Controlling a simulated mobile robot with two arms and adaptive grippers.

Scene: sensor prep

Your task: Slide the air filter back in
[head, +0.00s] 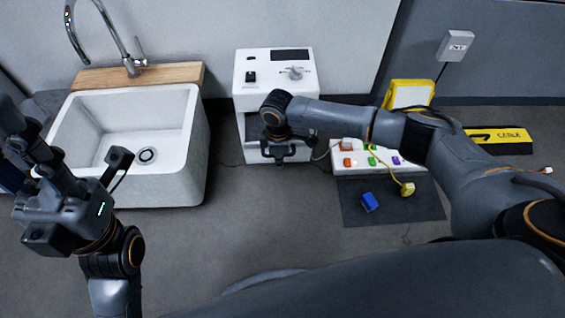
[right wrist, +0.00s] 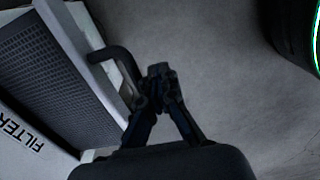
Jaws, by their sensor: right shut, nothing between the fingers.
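The white machine (head: 251,70) stands by the back wall. In the right wrist view the air filter (right wrist: 55,75) shows as a dark mesh panel in a pale frame, with a dark bent handle (right wrist: 122,62) on its near edge. A white surface beside it is lettered FILTER. My right gripper (right wrist: 160,75) is shut and empty, its fingertips right beside the handle; I cannot tell whether they touch it. In the head view this gripper (head: 278,153) covers the machine's lower front. My left gripper (head: 22,140) is raised at the left, away from the machine; its fingers are unclear.
A white sink (head: 190,150) stands left of the machine. The floor in front is clear.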

